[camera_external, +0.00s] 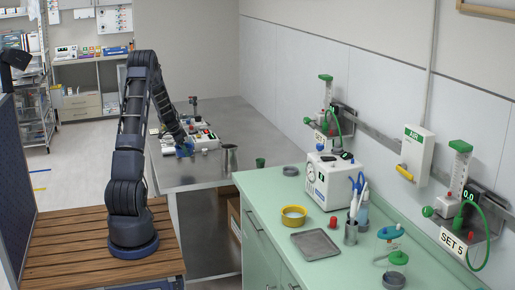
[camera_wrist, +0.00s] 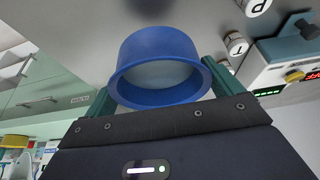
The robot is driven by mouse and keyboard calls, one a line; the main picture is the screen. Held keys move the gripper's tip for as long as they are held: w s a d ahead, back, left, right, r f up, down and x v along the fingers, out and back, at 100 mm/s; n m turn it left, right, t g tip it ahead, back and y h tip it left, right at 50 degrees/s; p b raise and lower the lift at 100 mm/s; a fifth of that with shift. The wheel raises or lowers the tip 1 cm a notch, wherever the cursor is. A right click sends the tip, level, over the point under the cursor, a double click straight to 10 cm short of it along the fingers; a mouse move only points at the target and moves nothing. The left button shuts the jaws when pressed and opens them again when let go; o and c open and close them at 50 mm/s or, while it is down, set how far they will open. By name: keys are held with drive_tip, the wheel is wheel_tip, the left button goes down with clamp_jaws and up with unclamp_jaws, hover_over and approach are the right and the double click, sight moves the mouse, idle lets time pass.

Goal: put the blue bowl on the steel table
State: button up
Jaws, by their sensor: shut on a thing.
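My gripper (camera_external: 186,146) is shut on the blue bowl (camera_wrist: 160,66), which sits between its two green fingers in the wrist view. The bowl's blue rim faces the wrist camera and its pale inside looks empty. In the external view the bowl shows only as a small blue patch (camera_external: 183,151) at the end of my arm, partly hidden. It is over the left part of the steel table (camera_external: 207,174). I cannot tell for sure whether it touches the top.
A white device with coloured buttons (camera_external: 205,137) stands close beside the bowl. The green counter (camera_external: 268,184) holds a yellow ring-shaped dish (camera_external: 293,216) and a grey tray (camera_external: 315,244).

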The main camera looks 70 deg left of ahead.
sight(176, 147)
drive_tip(key=shift+f, duration=3.5)
drive_tip(key=o, duration=0.7)
drive_tip(key=shift+f, duration=0.15)
drive_tip(key=v, duration=1.2)
drive_tip(key=shift+r, duration=0.25)
